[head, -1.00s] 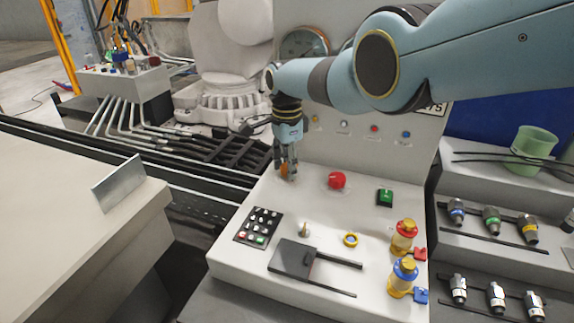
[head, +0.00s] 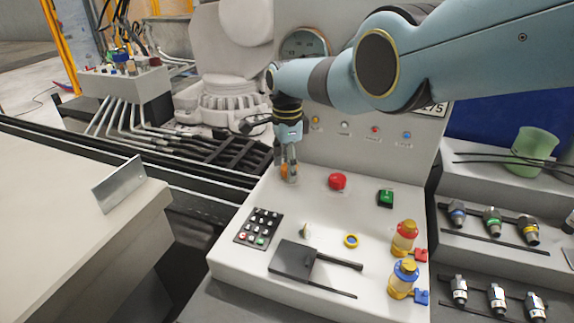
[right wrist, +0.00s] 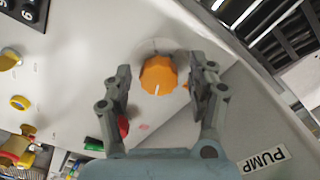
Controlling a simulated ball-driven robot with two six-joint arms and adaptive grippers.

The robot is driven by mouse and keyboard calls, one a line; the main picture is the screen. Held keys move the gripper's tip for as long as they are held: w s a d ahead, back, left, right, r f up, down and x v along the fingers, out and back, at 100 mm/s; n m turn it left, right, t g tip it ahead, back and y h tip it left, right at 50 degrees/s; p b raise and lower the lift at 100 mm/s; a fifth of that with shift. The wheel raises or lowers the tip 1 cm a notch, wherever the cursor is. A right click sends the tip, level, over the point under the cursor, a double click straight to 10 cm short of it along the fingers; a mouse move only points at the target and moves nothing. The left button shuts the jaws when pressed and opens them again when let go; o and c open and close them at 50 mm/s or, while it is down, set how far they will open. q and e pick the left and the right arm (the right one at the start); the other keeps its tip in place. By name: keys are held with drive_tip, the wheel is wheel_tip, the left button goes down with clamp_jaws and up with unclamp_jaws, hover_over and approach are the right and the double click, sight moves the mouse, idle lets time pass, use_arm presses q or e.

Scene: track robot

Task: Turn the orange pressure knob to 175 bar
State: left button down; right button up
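The orange pressure knob (right wrist: 158,75) sits on the sloped pale console, with a white mark on its face pointing toward the bottom of the right wrist view. In the head view the knob (head: 284,172) is partly covered by my right gripper (head: 288,174), which points down at it. In the right wrist view my right gripper (right wrist: 161,80) has its fingers on either side of the knob, with a visible gap on both sides. The round gauge (head: 304,44) is partly hidden by my right arm. A number plate (head: 434,108) behind the arm is only partly readable. My left gripper is out of view.
A red button (head: 337,181) and a green switch (head: 386,197) are right of the knob. A black keypad (head: 258,228), a small lever (head: 305,231) and a yellow ring (head: 351,241) are nearer. Red- and blue-topped fittings stand at the console's right edge.

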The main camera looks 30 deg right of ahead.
idle(0.3)
wheel_tip(320, 180, up, 12)
idle(0.5)
drive_tip(key=shift+f, duration=0.1)
idle(0.3)
